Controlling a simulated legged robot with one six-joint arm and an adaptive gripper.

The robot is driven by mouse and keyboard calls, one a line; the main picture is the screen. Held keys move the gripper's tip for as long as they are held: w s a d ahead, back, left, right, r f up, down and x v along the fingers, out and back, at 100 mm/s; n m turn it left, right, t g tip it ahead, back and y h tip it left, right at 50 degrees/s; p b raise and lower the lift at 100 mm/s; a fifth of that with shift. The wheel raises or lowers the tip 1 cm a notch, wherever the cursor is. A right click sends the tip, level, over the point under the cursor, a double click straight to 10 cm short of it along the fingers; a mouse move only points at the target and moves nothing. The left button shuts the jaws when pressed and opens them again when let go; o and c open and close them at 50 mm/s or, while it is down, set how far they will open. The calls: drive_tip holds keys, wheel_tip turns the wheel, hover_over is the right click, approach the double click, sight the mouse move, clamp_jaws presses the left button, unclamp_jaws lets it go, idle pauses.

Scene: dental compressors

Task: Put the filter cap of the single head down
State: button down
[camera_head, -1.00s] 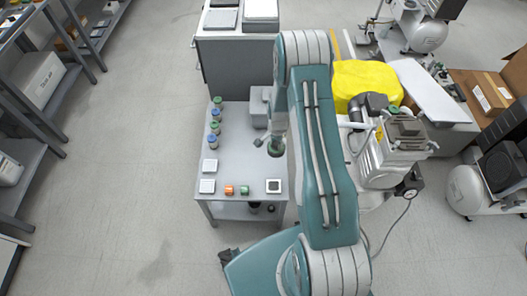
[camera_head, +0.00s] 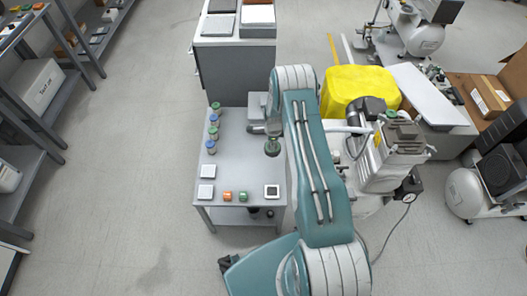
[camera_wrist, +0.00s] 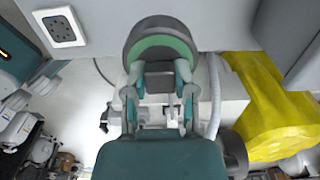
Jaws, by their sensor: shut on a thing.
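The filter cap (camera_head: 272,148) is a dark round piece with a green ring. My gripper (camera_wrist: 160,73) is shut on it, with a finger on each side in the wrist view, where the cap (camera_wrist: 160,40) fills the top middle. In the head view the cap is over the right part of the grey cart top (camera_head: 240,160); its height above it is hard to tell. My arm hides most of the gripper there. The compressor with a ribbed grey head (camera_head: 405,140) stands right of my arm, beside a yellow cover (camera_head: 357,88).
Several green- and blue-capped jars (camera_head: 213,120) line the cart's left edge. White square pads (camera_head: 207,172), small orange (camera_head: 228,196) and green (camera_head: 243,196) pieces and a dark-centred square plate (camera_head: 272,191) lie at the front. A grey block (camera_head: 257,105) stands behind. The cart's middle is clear.

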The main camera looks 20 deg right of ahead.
drive_tip(key=w+a+f, duration=0.2)
drive_tip(key=f, duration=0.1)
drive_tip(key=w+f, duration=0.1)
drive_tip(key=f, duration=0.1)
drive_tip(key=shift+a, duration=0.4)
drive_tip(key=shift+f, duration=1.65)
drive_tip(key=shift+c, duration=2.2)
unclamp_jaws()
drive_tip(key=shift+f, duration=0.1)
